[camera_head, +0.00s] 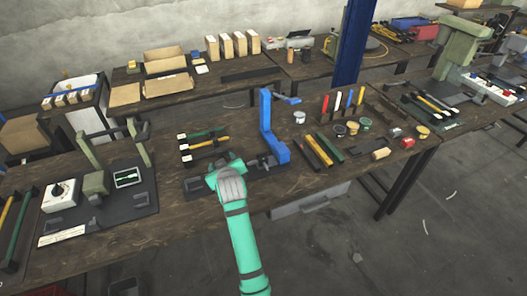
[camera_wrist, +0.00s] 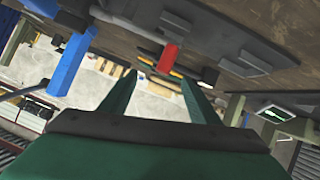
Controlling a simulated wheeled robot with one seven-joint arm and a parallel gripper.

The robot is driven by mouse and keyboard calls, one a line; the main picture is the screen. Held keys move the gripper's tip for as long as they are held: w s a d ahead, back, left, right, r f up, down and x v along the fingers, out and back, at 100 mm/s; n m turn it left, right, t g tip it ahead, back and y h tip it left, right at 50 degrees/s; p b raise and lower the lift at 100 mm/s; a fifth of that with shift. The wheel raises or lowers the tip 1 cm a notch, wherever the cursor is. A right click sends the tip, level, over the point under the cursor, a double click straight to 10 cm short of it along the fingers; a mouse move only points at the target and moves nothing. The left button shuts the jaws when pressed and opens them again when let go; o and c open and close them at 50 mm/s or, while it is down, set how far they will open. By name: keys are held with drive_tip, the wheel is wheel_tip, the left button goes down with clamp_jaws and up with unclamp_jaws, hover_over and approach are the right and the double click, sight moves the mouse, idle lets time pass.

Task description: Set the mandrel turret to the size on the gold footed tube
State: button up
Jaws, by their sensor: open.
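My gripper (camera_head: 222,172) is over the front of the middle bench, by the dark base of the blue press (camera_head: 268,120). In the wrist view its two green fingers (camera_wrist: 158,77) are spread with nothing held. A red block (camera_wrist: 169,57) shows beyond and between the fingertips; I cannot tell its distance. No size marking is readable, and I cannot tell which tube is meant. I cannot clearly make out the mandrel turret; my arm hides part of the press base.
A green press with a white dial box (camera_head: 60,195) and a small screen (camera_head: 128,177) stands at left. Small pots and colored upright pieces stand right of the blue press. Another green press (camera_head: 462,45) is at far right. Cartons (camera_head: 165,60) sit on the back bench.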

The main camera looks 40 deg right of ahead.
drive_tip(key=d+r+m+g+y, duration=0.1)
drive_tip(key=d+r+g, duration=0.2)
drive_tip(key=d, duration=0.5)
drive_tip(key=m+g+y, duration=0.1)
drive_tip(key=g+y, duration=0.1)
drive_tip(key=g, duration=0.2)
approach(262, 153)
drive_tip(key=x, duration=0.8)
drive_tip(key=shift+w, duration=0.1)
drive_tip(key=c, duration=1.1)
